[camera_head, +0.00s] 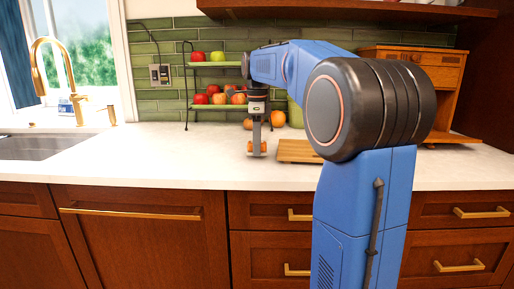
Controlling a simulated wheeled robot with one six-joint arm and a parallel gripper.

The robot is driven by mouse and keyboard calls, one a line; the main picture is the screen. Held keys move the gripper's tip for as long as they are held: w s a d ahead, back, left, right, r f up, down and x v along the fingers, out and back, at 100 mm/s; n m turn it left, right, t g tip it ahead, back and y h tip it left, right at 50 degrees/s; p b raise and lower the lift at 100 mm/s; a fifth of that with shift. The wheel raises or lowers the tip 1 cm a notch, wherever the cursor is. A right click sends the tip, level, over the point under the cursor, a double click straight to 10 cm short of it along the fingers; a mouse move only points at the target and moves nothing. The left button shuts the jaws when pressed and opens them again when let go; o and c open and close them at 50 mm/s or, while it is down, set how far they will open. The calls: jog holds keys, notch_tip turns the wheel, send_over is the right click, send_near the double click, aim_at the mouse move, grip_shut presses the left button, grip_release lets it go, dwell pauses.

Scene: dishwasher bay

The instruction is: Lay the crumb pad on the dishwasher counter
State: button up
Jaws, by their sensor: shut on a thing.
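The dishwasher front (135,240) is the wide wooden panel with the long gold handle at the lower left. The white dishwasher counter (150,160) above it is bare, to the left of my gripper.
A wooden board (297,151) lies just right of my gripper, partly behind my arm. A two-tier fruit rack (187,108) stands behind, with loose oranges (277,119) beside it. A sink (40,146) is at the left, a wooden cabinet (436,75) at the right.

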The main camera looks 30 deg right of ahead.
jog(key=shift+f, duration=0.5)
jog(key=shift+f, duration=0.1)
jog(key=o, duration=1)
notch_tip(320, 180, up, 12)
jog(key=shift+r, duration=0.1)
